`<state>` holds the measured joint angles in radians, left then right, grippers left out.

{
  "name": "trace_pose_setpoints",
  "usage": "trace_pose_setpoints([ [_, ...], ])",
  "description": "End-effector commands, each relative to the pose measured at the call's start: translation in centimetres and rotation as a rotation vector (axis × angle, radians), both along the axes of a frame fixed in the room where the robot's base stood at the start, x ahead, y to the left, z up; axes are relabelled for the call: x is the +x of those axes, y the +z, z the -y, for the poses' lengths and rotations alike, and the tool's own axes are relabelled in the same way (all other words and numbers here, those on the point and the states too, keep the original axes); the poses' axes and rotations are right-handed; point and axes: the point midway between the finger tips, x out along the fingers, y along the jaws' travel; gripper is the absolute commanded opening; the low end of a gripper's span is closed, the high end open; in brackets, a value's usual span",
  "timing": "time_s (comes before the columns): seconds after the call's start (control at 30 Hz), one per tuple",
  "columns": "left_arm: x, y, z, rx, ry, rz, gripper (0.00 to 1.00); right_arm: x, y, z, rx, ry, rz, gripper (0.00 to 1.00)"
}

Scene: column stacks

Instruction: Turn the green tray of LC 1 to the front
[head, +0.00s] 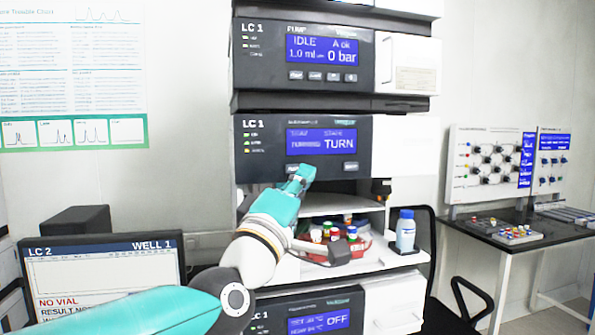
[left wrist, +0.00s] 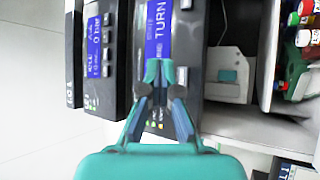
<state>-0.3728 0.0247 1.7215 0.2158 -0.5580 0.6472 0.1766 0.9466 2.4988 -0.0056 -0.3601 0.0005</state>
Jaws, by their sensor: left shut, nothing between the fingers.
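The LC 1 module with the tray display (head: 375,150) is dark-fronted, and its blue screen (head: 321,142) reads "TURNING" and "TURN". Two small buttons sit under the screen; the right one (head: 350,167) is uncovered. My left gripper (head: 302,172) is shut and empty, with its tips at the left button, largely hiding it. I cannot tell whether they touch. In the left wrist view the shut tips (left wrist: 158,68) lie in front of the panel, beside the screen (left wrist: 157,35). A red tray with coloured-capped vials (head: 358,249) is in the bay below. My right gripper is out of view.
A blue-white bottle (head: 405,231) stands at the right of the bay's shelf. An LC 2 monitor (head: 100,270) is at lower left. A side table (head: 485,228) with vial racks stands at right, near a black chair (head: 460,300).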

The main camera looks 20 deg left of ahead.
Motion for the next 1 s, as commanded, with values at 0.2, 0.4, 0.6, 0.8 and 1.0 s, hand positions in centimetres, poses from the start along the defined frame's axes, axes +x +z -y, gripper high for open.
trace_pose_setpoints([
  [0.2,-1.4,0.0,1.0,0.000,-0.001,0.000,0.00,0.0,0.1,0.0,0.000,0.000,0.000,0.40],
  [0.4,-1.6,0.0,1.0,0.000,0.000,0.000,0.00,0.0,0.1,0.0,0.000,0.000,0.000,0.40],
  [0.6,-1.6,0.0,1.0,0.001,0.000,0.000,0.00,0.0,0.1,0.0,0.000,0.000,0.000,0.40],
  [0.8,-1.5,0.0,1.0,0.001,0.000,0.000,0.00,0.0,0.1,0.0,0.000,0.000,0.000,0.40],
  [1.0,-1.5,0.0,1.0,0.001,0.000,0.000,0.00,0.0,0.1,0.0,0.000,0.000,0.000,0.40],
])
